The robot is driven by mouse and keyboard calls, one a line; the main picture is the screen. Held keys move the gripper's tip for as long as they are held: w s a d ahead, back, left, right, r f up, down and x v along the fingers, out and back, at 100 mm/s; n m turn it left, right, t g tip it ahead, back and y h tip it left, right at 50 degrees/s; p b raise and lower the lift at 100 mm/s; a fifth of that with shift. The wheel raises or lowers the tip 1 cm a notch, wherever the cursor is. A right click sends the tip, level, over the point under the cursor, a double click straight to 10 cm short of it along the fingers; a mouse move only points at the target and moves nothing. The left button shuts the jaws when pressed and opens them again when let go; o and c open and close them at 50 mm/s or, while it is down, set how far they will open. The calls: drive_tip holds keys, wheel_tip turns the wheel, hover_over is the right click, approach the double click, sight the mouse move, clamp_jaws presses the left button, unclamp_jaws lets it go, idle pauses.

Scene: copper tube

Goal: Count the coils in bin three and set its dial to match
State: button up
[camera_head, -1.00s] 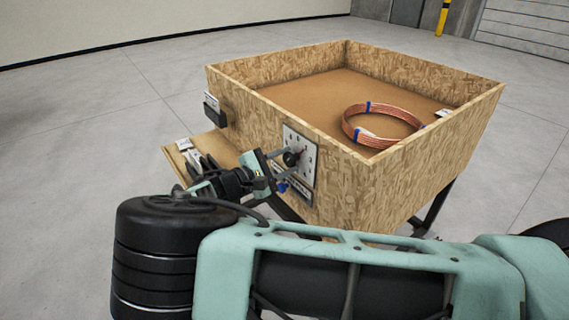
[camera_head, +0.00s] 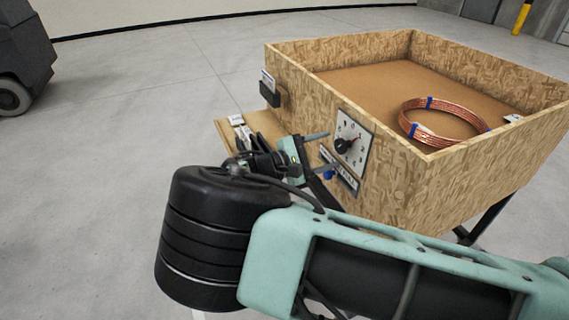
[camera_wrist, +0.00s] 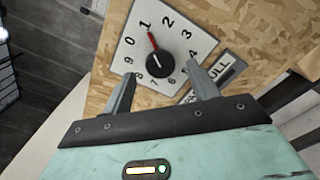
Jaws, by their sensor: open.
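The wooden bin (camera_head: 395,190) stands on dark legs, with one copper coil (camera_head: 415,108) tied with blue bands visible on its brown floor. The dial plate (camera_head: 358,138) is on its outer wall, numbered around a black knob (camera_head: 342,146). In the wrist view the knob (camera_wrist: 160,65) has a red pointer (camera_wrist: 152,40) turned up toward the 1. My gripper (camera_head: 318,151) is open and empty, its fingertips short of the knob. In the wrist view the gripper (camera_wrist: 161,75) has its fingers apart, with the knob seen between them. Which bin number this is cannot be read.
A plate reading "ULL" (camera_wrist: 220,75) is beside the dial. A black holder with a card (camera_head: 269,92) is on the wall further left. A small wooden shelf (camera_head: 228,128) juts out below. A dark machine (camera_head: 22,55) stands far left on open concrete floor.

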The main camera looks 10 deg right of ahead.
drive_tip(key=b+v, duration=0.3)
drive_tip(key=v, duration=1.1)
drive_tip(key=s+d+f+m+g+y, duration=0.2)
drive_tip(key=s+d+g+y, duration=0.5)
drive_tip(key=d, duration=0.3)
drive_tip(key=s+r+m+y, duration=0.1)
drive_tip(key=s+r+y, duration=0.2)
drive_tip(key=s, duration=0.4)
drive_tip(key=s+d+r+t+y, duration=0.1)
drive_tip(key=s+r+y, duration=0.2)
drive_tip(key=s, duration=0.3)
drive_tip(key=s+r+m+y, duration=0.1)
drive_tip(key=s+r+y, duration=0.2)
drive_tip(key=s, duration=0.4)
drive_tip(key=shift+s+d+m+y+p, duration=0.2)
drive_tip(key=shift+s+m+y+p, duration=0.15)
drive_tip(key=shift+y, duration=0.55)
